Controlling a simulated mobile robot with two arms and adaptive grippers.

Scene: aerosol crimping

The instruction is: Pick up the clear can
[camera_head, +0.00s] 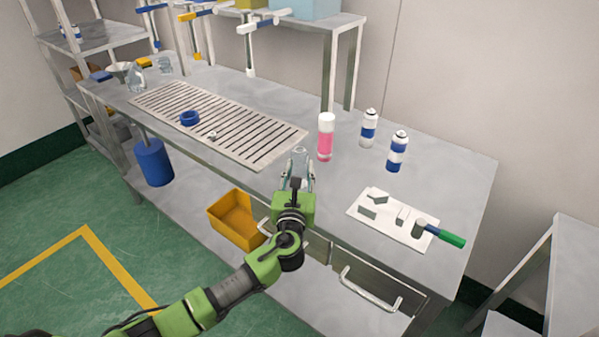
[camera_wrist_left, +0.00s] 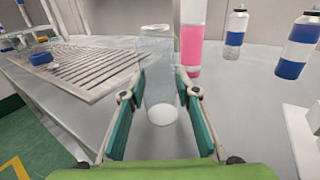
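The clear can (camera_head: 299,157) stands near the front edge of the workbench (camera_head: 452,170). In the left wrist view the can (camera_wrist_left: 157,72) is see-through, with a white round base. My left gripper (camera_head: 298,180) reaches in from the front. In the left wrist view its two fingers (camera_wrist_left: 160,100) are open, one on each side of the can. A small gap seems to show between each fingertip and the can. My right gripper is not in view.
A pink-filled can (camera_head: 325,138) stands close behind the clear can. Two blue-and-white cans (camera_head: 397,152) are farther right. A white board (camera_head: 367,214) with small parts and a green-handled tool (camera_head: 446,237) lies at right. A slotted grate (camera_head: 262,150) covers the left bench.

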